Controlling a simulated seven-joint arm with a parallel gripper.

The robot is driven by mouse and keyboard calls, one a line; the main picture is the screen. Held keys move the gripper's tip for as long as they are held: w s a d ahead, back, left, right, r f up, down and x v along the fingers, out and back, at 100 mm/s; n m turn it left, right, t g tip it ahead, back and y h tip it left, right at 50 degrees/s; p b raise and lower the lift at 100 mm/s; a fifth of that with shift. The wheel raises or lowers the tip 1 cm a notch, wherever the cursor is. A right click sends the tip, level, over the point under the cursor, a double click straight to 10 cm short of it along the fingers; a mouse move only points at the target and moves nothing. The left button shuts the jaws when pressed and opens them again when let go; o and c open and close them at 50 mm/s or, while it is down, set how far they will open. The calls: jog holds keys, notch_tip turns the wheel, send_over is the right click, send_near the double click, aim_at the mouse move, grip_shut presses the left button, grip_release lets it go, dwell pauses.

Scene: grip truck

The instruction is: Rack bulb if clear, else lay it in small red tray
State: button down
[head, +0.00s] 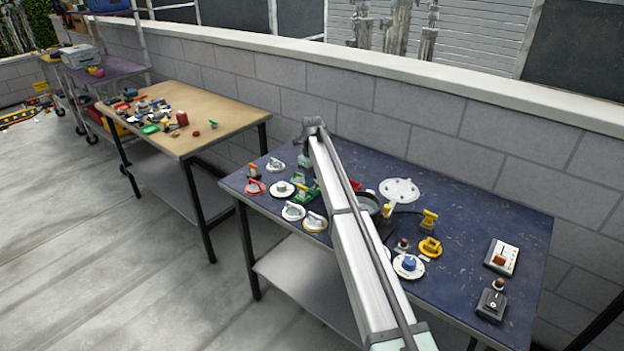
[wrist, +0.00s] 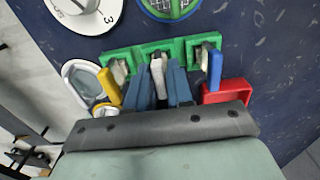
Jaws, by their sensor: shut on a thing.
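In the wrist view my gripper (wrist: 160,72) has its two blue fingers close together on a small pale, whitish thing, likely the bulb (wrist: 157,68). I cannot tell whether it is clear or frosted. The held thing is over the middle of a green rack (wrist: 138,51); whether it touches the rack cannot be told. Pale clip-like parts stand on the rack to both sides. A small red tray (wrist: 228,91) lies just right of the fingers, partly hidden by the gripper body. In the head view the green rack (head: 306,194) is below my gripper, and the arm hides much.
A yellow lever (wrist: 108,86) and a blue lever (wrist: 215,69) flank the fingers closely. A white ring-shaped thing (wrist: 80,82) lies left. A numbered dial (wrist: 85,12) and green mesh disc (wrist: 170,6) lie beyond. Several dials and switches crowd the blue table (head: 465,220).

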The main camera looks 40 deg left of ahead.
jog(key=c, duration=0.6)
grip_release()
jog(key=shift+r, duration=0.15)
jog(key=shift+r, duration=3.55)
